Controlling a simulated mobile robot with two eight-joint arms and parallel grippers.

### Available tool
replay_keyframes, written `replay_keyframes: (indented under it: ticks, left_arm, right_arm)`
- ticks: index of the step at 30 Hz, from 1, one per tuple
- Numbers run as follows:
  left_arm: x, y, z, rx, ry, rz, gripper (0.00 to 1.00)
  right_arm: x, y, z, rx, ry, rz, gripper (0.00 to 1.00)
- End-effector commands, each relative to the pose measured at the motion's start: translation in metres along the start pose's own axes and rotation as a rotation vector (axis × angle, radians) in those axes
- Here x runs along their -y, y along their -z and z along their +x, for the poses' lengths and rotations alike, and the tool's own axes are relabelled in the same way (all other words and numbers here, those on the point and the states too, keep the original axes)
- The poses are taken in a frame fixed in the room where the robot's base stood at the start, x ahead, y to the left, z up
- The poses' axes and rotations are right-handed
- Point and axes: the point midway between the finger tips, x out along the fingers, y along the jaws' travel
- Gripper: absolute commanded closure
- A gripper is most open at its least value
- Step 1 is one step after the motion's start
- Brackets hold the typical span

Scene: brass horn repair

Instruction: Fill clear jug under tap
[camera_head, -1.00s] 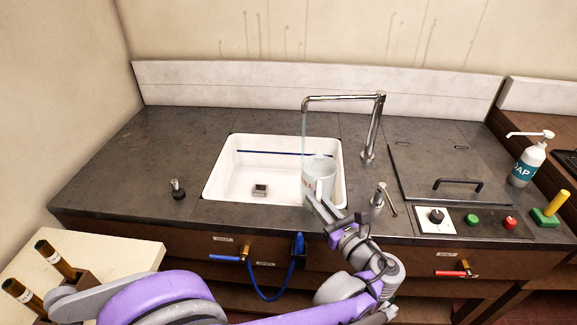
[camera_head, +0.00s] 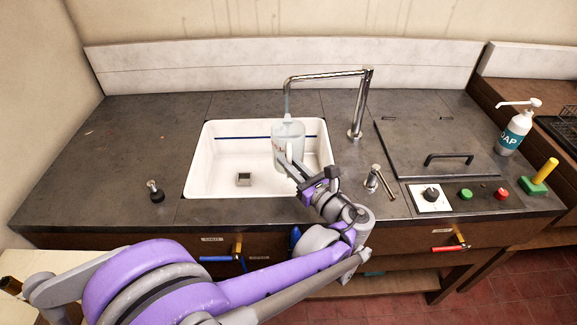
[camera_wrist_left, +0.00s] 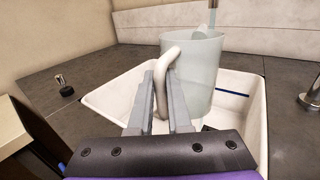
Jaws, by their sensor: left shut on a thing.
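The clear jug (camera_head: 287,143) is upright over the right part of the white sink (camera_head: 209,165). My left gripper (camera_head: 293,170) is shut on the jug's handle. In the left wrist view the jug (camera_wrist_left: 196,75) stands beyond the fingers (camera_wrist_left: 158,105), with its pale handle between them. The chrome tap (camera_head: 363,95) arches over the sink, and its spout end is above the jug's mouth. A thin stream shows between the spout and the jug. How full the jug is I cannot tell. My right gripper is not in view.
A small lever fitting (camera_head: 373,178) stands right of the sink. A lidded panel (camera_head: 430,148), a control plate with knob (camera_head: 430,197), green and red buttons and a soap bottle (camera_head: 515,130) are further right. The counter left of the sink is mostly clear.

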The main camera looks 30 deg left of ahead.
Motion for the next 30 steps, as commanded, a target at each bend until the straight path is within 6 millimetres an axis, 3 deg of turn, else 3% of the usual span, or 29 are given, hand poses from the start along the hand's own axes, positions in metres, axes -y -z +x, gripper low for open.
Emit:
replay_keyframes:
  ticks: [30]
  left_arm:
    - [0.057,0.000,0.085,0.001,-0.001,0.000,1.00]
  right_arm:
    - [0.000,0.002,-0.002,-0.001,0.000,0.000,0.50]
